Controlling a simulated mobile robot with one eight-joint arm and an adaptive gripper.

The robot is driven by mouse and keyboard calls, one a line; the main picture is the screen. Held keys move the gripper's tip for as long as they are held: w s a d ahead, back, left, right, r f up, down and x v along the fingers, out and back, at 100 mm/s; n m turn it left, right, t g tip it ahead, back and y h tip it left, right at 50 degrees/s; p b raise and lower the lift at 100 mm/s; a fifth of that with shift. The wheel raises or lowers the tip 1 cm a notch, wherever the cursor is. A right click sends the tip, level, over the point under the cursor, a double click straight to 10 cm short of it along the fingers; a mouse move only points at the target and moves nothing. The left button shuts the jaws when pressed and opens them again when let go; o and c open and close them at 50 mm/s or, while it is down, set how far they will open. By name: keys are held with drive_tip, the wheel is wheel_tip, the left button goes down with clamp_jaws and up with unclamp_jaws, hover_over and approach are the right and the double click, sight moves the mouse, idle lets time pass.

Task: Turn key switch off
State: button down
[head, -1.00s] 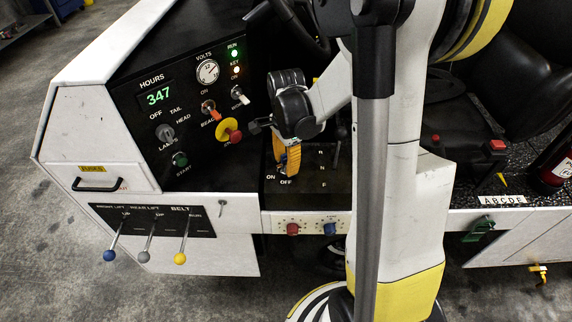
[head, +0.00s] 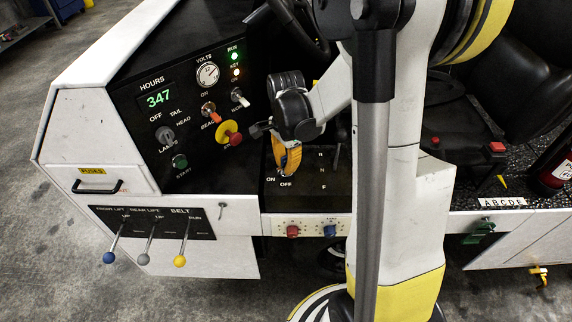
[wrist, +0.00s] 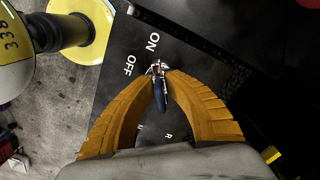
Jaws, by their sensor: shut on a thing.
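The key switch (wrist: 155,67) shows in the wrist view as a small metal lock with a blue-handled key (wrist: 160,95) in it, beside the white ON and OFF labels on the black panel. My gripper (wrist: 158,74) has its ribbed orange fingers bowed around the key, with the tips closed on it at the lock. In the head view my gripper (head: 283,173) reaches down to the panel just above ON and OFF, and its fingers hide the key. Which label the key points to is hard to tell.
The RUN lamp (head: 234,57) glows green and the KEY lamp (head: 236,72) below it is also lit. The yellow-ringed red stop button (head: 231,134) sits close left of my gripper. A lever (head: 338,145) stands to its right. The hours display (head: 159,98) reads 347.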

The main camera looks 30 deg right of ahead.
drive_tip(key=shift+n, duration=5.6)
drive_tip(key=c, duration=1.4)
unclamp_jaws()
wheel_tip(320, 180, up, 12)
